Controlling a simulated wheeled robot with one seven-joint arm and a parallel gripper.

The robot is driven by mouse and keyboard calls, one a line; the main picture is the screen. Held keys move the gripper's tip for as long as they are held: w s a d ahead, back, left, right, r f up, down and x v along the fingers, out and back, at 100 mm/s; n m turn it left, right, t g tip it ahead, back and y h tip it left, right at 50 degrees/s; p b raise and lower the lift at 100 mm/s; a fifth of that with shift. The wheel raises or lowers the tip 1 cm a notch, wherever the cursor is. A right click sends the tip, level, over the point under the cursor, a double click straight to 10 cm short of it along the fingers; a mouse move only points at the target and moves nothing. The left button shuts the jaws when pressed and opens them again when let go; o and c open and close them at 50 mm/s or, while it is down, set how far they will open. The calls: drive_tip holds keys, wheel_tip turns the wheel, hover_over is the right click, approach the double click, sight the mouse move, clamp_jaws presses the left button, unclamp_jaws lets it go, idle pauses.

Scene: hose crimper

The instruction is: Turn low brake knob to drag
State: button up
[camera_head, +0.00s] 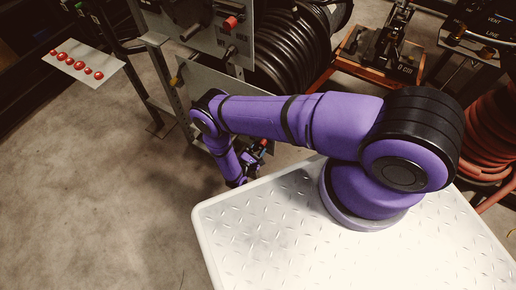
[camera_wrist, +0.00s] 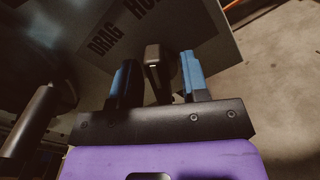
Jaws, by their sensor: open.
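In the wrist view, a dark knob or lever end (camera_wrist: 152,56) stands out from a grey panel (camera_wrist: 75,30). The panel carries the word DRAG to the left of it and a partly cut-off word starting HO to the right. My gripper (camera_wrist: 158,80) is open, with one blue-padded finger on each side of the dark piece. I cannot tell whether either finger touches it. In the head view my gripper (camera_head: 256,158) is low beside the stand's lower panel, partly hidden by my arm, and I cannot make out the knob there.
A dark cylindrical bar (camera_wrist: 32,122) sticks out left of my gripper in the wrist view. In the head view, a large black hose reel (camera_head: 285,50) stands behind the panels. A plate with several red buttons (camera_head: 82,63) is at the left. The concrete floor at lower left is clear.

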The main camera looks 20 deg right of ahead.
drive_tip(key=shift+d, duration=0.1)
drive_tip(key=c, duration=0.6)
drive_tip(key=shift+w+n, duration=0.1)
drive_tip(key=shift+n, duration=0.2)
drive_tip(key=n, duration=1.1)
drive_tip(key=shift+w, duration=0.15)
idle(0.5)
drive_tip(key=o, duration=0.6)
